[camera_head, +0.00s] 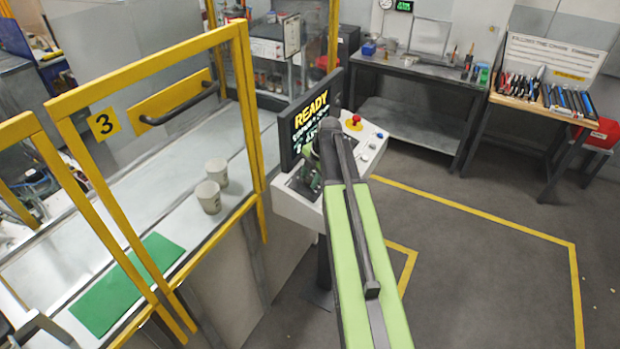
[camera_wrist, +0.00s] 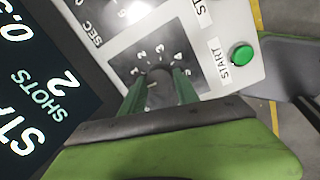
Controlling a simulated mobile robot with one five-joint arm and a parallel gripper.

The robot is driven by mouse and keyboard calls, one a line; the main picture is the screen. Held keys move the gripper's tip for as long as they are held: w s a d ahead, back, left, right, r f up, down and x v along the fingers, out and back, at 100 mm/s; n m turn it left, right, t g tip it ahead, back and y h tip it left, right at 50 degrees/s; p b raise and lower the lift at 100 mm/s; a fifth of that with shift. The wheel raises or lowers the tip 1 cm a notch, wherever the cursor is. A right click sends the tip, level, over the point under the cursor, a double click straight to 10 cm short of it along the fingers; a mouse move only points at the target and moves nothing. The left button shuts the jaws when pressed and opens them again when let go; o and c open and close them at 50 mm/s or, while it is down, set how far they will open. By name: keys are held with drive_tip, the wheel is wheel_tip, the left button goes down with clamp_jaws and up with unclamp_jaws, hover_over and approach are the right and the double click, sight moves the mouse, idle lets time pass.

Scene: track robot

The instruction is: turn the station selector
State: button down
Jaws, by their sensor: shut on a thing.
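The station selector (camera_wrist: 158,77) is a dark knob on a black plate marked with numbers 1 to 5, in the upper middle of the wrist view. Its light pointer mark shows between my fingers. My gripper (camera_wrist: 159,82) has its two green fingers on either side of the knob, shut on it. In the head view the control panel (camera_head: 297,208) stands in the middle, and my green arm reaches to it. The arm hides most of the selector there.
A green START button (camera_wrist: 242,54) sits right of the selector. A screen (camera_head: 309,112) reading READY rises behind the panel, and a red emergency button (camera_head: 354,120) is at its right. Yellow guard frames (camera_head: 244,110) and two cups (camera_head: 208,196) are at left. Open floor lies at right.

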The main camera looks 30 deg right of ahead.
drive_tip(key=shift+n, duration=0.5)
drive_tip(key=c, duration=0.9)
unclamp_jaws()
drive_tip(key=p+v, duration=1.6)
drive_tip(key=v, duration=0.1)
drive_tip(key=shift+r, duration=0.2)
drive_tip(key=shift+d, duration=0.1)
